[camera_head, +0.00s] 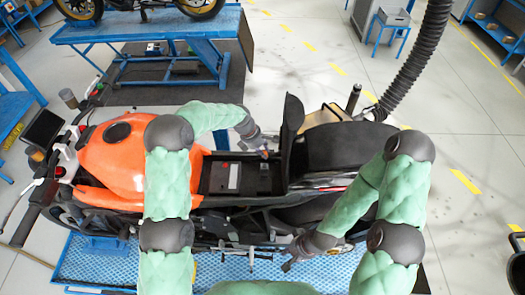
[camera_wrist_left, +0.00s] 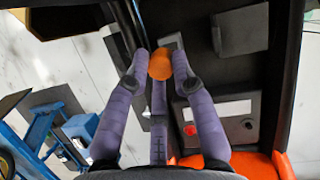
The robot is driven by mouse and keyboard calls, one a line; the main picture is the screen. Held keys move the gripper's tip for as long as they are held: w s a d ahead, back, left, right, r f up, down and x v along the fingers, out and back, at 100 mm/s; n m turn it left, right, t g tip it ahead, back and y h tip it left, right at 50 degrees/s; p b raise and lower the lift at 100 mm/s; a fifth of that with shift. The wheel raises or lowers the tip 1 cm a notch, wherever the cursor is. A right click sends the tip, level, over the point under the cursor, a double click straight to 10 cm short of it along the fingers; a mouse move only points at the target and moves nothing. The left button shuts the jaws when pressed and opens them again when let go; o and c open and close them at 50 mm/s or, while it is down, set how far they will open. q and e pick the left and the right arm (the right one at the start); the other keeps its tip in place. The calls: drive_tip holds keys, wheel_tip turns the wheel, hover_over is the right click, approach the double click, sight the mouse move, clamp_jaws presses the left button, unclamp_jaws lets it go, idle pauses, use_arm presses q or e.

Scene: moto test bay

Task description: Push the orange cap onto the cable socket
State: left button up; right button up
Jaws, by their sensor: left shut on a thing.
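The orange cap (camera_wrist_left: 161,64) is held between the purple fingertips of my left gripper (camera_wrist_left: 160,58) in the left wrist view. My left gripper (camera_head: 263,150) is over the open under-seat compartment (camera_head: 212,176) of the motorcycle in the head view. A grey part (camera_wrist_left: 172,42) shows just behind the cap; I cannot tell whether it is the cable socket or whether the cap touches it. The socket is not clearly visible. My right gripper (camera_head: 290,257) hangs beside the near side of the motorcycle, low, with its fingers too small to judge.
The motorcycle has an orange tank (camera_head: 103,165) and a raised black seat flap (camera_head: 292,122) right of my left gripper. A box with a red button (camera_wrist_left: 190,130) lies in the compartment. A black hose (camera_head: 418,62) hangs at the upper right. The blue lift (camera_head: 85,265) is below.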

use_arm(q)
drive_tip(key=shift+f+b, duration=1.25)
drive_tip(key=shift+f, duration=1.65)
drive_tip(key=shift+r+y+p, duration=0.1)
drive_tip(key=shift+y+p, duration=0.2)
drive_tip(key=shift+y, duration=0.2)
drive_tip(key=shift+a+y, duration=0.1)
drive_tip(key=shift+y, duration=0.2)
drive_tip(key=shift+d+b, duration=0.3)
drive_tip(key=shift+b, duration=0.5)
drive_tip(key=shift+f+b, duration=0.5)
drive_tip(key=shift+f, duration=0.1)
drive_tip(key=o, duration=0.8)
